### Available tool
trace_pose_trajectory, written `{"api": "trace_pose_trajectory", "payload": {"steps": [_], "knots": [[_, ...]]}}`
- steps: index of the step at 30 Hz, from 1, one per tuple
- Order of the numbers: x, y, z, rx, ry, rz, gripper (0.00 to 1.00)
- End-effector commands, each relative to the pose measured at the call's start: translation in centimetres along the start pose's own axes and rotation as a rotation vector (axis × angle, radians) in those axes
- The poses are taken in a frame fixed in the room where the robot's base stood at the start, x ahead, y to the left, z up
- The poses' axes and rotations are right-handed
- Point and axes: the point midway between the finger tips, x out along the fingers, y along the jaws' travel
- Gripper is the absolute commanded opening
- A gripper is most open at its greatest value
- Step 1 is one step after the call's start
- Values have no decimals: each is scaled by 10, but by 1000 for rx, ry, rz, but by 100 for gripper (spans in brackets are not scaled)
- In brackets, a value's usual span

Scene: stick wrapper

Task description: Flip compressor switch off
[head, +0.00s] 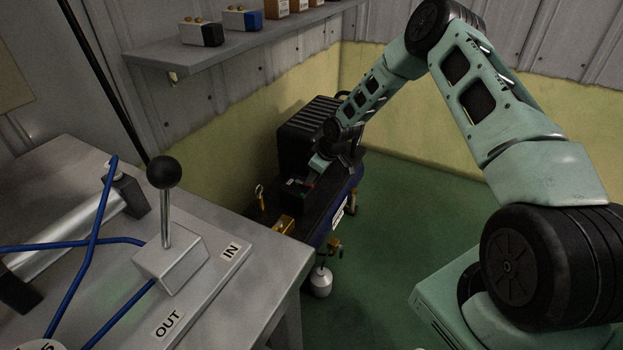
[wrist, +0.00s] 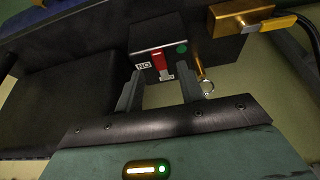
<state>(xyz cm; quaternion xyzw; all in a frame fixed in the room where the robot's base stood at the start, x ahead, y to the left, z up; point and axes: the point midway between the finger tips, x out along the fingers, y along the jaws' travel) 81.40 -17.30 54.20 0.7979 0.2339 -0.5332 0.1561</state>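The black compressor (head: 308,130) stands on the floor beyond the workbench. Its switch box (head: 291,190) is at the near end, partly hidden by my gripper (head: 322,172) in the head view. In the wrist view the switch box (wrist: 150,45) carries a red switch (wrist: 158,60), an upside-down ON label (wrist: 143,65) and a green dot (wrist: 182,48). My gripper (wrist: 161,90) is open, with one finger on each side of the switch in the picture and nothing between them. I cannot tell whether the fingers touch the box.
A brass fitting (wrist: 240,18) with a yellow-handled part sits right of the switch box in the wrist view. The metal workbench (head: 225,300) with a black-knobbed lever (head: 165,200) fills the left. A wall shelf (head: 225,50) hangs above. The green floor (head: 410,215) at right is clear.

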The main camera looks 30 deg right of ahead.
Motion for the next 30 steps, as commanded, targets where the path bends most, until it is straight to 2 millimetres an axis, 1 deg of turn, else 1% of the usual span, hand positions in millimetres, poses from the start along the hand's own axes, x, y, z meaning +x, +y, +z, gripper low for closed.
{"api": "trace_pose_trajectory", "payload": {"steps": [1, 6, 12, 15, 18, 21, 25, 30], "knots": [[-15, 1, -2, 0, 1, 2, 38], [-56, 1, -1, 1, 1, 2, 38], [-102, 1, -1, 1, 2, 2, 38], [-120, 1, 0, 1, 0, 2, 38], [-133, 0, 0, 2, 1, 0, 38], [-140, 0, 0, 1, 1, 0, 38], [-145, 0, 0, 1, -1, -1, 38], [-145, 0, 0, 0, -1, -1, 38]]}}
